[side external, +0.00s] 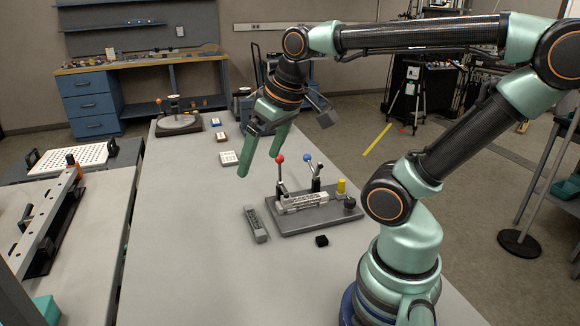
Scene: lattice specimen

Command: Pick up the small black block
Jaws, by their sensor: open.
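The small black block (321,241) lies on the grey table, just in front of the near edge of a grey fixture plate. My gripper (259,163) is open and empty. Its two green fingers point down, high above the table, up and to the left of the block in the side view. The block is apart from the gripper and fully visible.
The fixture plate (338,217) carries a lattice bar, a red-knobbed lever (280,159), a blue-knobbed lever (308,158) and a yellow peg (341,186). A grey bar (255,225) lies to its left. The table (200,270) is clear at the front left.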

